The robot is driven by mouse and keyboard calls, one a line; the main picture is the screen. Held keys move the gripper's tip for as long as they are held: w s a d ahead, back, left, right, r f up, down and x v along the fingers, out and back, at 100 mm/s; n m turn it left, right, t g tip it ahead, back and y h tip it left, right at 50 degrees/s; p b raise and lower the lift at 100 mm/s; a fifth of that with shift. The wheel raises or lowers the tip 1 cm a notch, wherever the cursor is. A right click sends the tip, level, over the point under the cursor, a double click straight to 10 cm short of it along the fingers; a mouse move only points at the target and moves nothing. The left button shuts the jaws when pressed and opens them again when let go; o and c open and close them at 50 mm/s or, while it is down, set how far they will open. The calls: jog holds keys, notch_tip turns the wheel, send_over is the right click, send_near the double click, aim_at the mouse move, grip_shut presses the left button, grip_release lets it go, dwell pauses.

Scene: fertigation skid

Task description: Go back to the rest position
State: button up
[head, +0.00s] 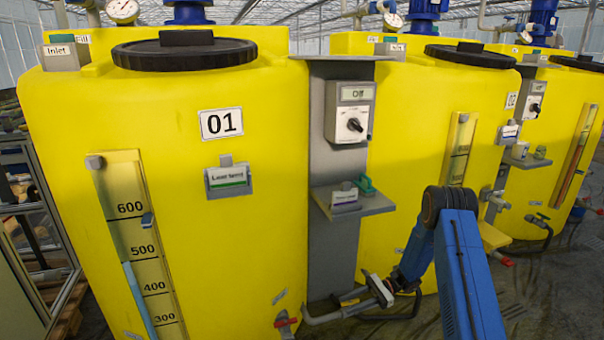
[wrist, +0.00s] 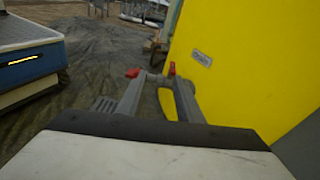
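My blue arm folds down at the lower right of the head view, in front of the yellow tanks. My gripper (head: 378,291) is low, near the gap between tank 01 (head: 262,240) and the second tank (head: 405,190). In the wrist view my gripper (wrist: 155,80) shows two grey fingers apart, with dark floor and a yellow patch between them. I see no object held. Small red parts show at the finger ends; I cannot tell whether they belong to the fingers.
A grey panel between the tanks carries a switch box (head: 350,112) reading Off and a small shelf (head: 367,203). A red valve handle (head: 284,322) is on tank 01.

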jog(key=s+d+r+n+h, duration=0.1)
jog(key=s+r+n+h, duration=0.15)
jog(key=s+r, duration=0.45)
jog(key=s+r+n+t+h, duration=0.1)
jog(key=s+r+n+h, duration=0.2)
jog(key=r, duration=0.9)
jog(key=s+d+r+n+h, duration=0.1)
jog(key=s+r+n+h, duration=0.15)
jog(key=s+r, duration=0.5)
jog(key=s+d+r+n+t+h, duration=0.1)
jog(key=s+d+r+t+h, duration=0.1)
jog(key=s, duration=0.6)
jog(key=s+d+r+n+t+h, duration=0.2)
jog(key=s+d+r+t+h, duration=0.1)
jog(key=s+r, duration=0.3)
jog(key=s+d+r+n+t+h, duration=0.2)
jog(key=s+d+r+t, duration=0.1)
jog(key=s, duration=0.7)
jog(key=shift+d+r+t, duration=0.35)
jog(key=shift+r+t, duration=0.15)
jog(key=shift+r, duration=0.2)
jog(key=shift+c, duration=0.4)
